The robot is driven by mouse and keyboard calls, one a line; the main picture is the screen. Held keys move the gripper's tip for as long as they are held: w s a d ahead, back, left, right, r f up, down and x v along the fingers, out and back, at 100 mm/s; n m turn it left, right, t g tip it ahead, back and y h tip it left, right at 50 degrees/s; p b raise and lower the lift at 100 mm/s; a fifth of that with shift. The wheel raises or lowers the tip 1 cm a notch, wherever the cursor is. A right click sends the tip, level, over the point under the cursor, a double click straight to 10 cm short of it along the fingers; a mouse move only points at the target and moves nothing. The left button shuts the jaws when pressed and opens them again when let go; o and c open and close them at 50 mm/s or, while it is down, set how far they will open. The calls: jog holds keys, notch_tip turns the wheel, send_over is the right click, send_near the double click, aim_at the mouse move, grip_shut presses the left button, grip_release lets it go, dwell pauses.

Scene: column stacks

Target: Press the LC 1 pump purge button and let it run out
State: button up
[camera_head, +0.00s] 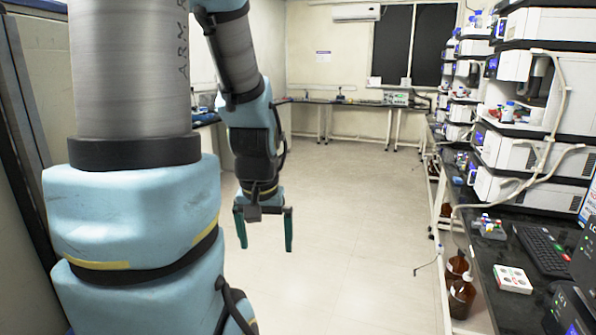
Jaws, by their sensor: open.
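My gripper (264,243) hangs fingers-down over open floor left of the picture's middle. Its two green fingers are apart with nothing between them. The nearest column stack (535,155) stands on the right-hand bench, well to the right of my gripper and not touching it. It is built of white modules with dark parts and small blue displays. I cannot tell which module is the LC 1 pump, and I cannot make out a purge button. A dark unit with partly cut-off "LC" lettering (588,228) stands at the right edge.
The dark right-hand bench (485,262) holds a keyboard (543,250), a white box with coloured spots (513,279) and a vial rack (490,228). Brown bottles (461,297) stand below it. More stacks (462,85) stand farther back. The middle floor (350,210) is clear.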

jog(key=shift+s+a+f, duration=0.1)
jog(key=shift+s+f, duration=0.15)
jog(key=shift+s, duration=0.5)
jog(key=w+d+r+n+h+b, duration=0.1)
jog(key=w+d+r+n+h, duration=0.1)
jog(key=w+d+r+n, duration=0.4)
jog(key=w+d+r+n+h+b, duration=0.15)
jog(key=d+r, duration=0.25)
jog(key=d, duration=0.5)
jog(key=d+r+n+h+b, duration=0.1)
jog(key=d+r+n+h, duration=0.45)
jog(key=d+r, duration=0.95)
jog(key=s+d+r+n+g+h+b, duration=0.1)
jog(key=s+d+r+g+h, duration=0.25)
jog(key=s+r, duration=0.45)
jog(key=s+d+r+g+h, duration=0.2)
jog(key=s+d+r, duration=0.25)
jog(key=r, duration=0.75)
jog(key=s+d+r+n+g+h+b, duration=0.1)
jog(key=s+d+r+g+h, duration=0.2)
jog(key=s+r, duration=0.55)
jog(key=w+r+p+x, duration=0.1)
jog(key=w+p+x, duration=0.1)
jog(key=x, duration=0.8)
jog(key=shift+d+y, duration=0.3)
jog(key=shift+y, duration=0.15)
